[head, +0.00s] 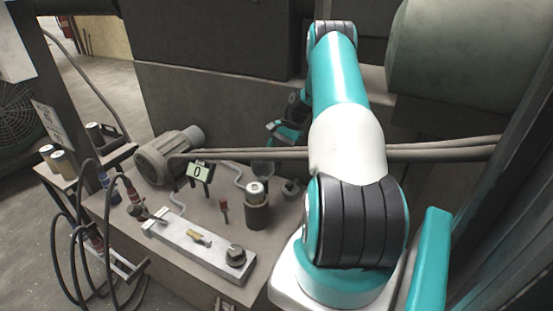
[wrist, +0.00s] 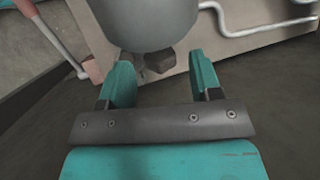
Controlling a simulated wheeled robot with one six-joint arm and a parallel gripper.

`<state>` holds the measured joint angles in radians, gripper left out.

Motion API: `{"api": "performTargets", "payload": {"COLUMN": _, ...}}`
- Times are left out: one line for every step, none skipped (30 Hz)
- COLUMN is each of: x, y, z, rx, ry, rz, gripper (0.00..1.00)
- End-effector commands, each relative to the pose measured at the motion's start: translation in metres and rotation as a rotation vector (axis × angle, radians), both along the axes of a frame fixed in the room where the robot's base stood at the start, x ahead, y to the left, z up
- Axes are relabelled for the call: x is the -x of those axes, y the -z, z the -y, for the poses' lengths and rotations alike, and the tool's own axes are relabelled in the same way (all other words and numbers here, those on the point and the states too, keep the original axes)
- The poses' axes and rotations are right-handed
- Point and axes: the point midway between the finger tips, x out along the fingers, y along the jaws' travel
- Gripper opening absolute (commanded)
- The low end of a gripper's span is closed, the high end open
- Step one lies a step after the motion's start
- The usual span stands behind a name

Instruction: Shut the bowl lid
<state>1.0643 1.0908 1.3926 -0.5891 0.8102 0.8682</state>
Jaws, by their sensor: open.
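My gripper (wrist: 160,76) is open in the wrist view, with its two teal fingers apart and nothing held between them. A large smooth grey rounded body (wrist: 147,22), which looks like the bowl, fills the top middle just beyond the fingers. A small dark block (wrist: 160,60) shows below its edge, between the fingertips. In the head view my gripper (head: 287,130) is small, at the back edge of the bench, above a grey bowl-like piece (head: 262,168). I cannot make out a separate lid or its angle in either view.
A bent pipe (wrist: 255,28) shows in the wrist view.

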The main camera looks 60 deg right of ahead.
Motion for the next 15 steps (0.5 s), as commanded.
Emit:
{"api": "performTargets", "payload": {"x": -0.002, "y": 0.008, "z": -0.003, "rx": -0.002, "ry": -0.001, "rz": -0.002, "gripper": 0.58}}
{"api": "performTargets", "payload": {"x": -0.002, "y": 0.011, "z": -0.005, "rx": -0.002, "ry": -0.001, "rz": -0.002, "gripper": 0.58}}
{"api": "performTargets", "payload": {"x": -0.003, "y": 0.014, "z": -0.006, "rx": -0.002, "ry": -0.001, "rz": -0.002, "gripper": 0.58}}
{"api": "performTargets", "payload": {"x": -0.004, "y": 0.015, "z": -0.007, "rx": -0.001, "ry": -0.001, "rz": -0.001, "gripper": 0.58}}
{"api": "performTargets", "payload": {"x": -0.004, "y": 0.017, "z": -0.007, "rx": -0.001, "ry": -0.001, "rz": -0.001, "gripper": 0.58}}
{"api": "performTargets", "payload": {"x": -0.005, "y": 0.018, "z": -0.008, "rx": -0.001, "ry": 0.000, "rz": 0.000, "gripper": 0.58}}
{"api": "performTargets", "payload": {"x": -0.005, "y": 0.019, "z": -0.008, "rx": 0.000, "ry": 0.000, "rz": 0.000, "gripper": 0.58}}
{"api": "performTargets", "payload": {"x": -0.005, "y": 0.019, "z": -0.008, "rx": 0.000, "ry": 0.000, "rz": 0.000, "gripper": 0.58}}
{"api": "performTargets", "payload": {"x": -0.005, "y": 0.019, "z": -0.009, "rx": 0.000, "ry": 0.000, "rz": 0.000, "gripper": 0.58}}
{"api": "performTargets", "payload": {"x": -0.005, "y": 0.019, "z": -0.009, "rx": 0.000, "ry": 0.000, "rz": 0.000, "gripper": 0.58}}
{"api": "performTargets", "payload": {"x": -0.005, "y": 0.019, "z": -0.009, "rx": 0.000, "ry": 0.000, "rz": 0.000, "gripper": 0.58}}
{"api": "performTargets", "payload": {"x": -0.005, "y": 0.019, "z": -0.009, "rx": 0.000, "ry": 0.000, "rz": 0.000, "gripper": 0.58}}
{"api": "performTargets", "payload": {"x": -0.005, "y": 0.019, "z": -0.009, "rx": 0.000, "ry": 0.000, "rz": 0.000, "gripper": 0.58}}
{"api": "performTargets", "payload": {"x": -0.005, "y": 0.019, "z": -0.009, "rx": 0.000, "ry": 0.000, "rz": 0.000, "gripper": 0.58}}
{"api": "performTargets", "payload": {"x": -0.005, "y": 0.019, "z": -0.008, "rx": 0.000, "ry": 0.000, "rz": 0.000, "gripper": 0.58}}
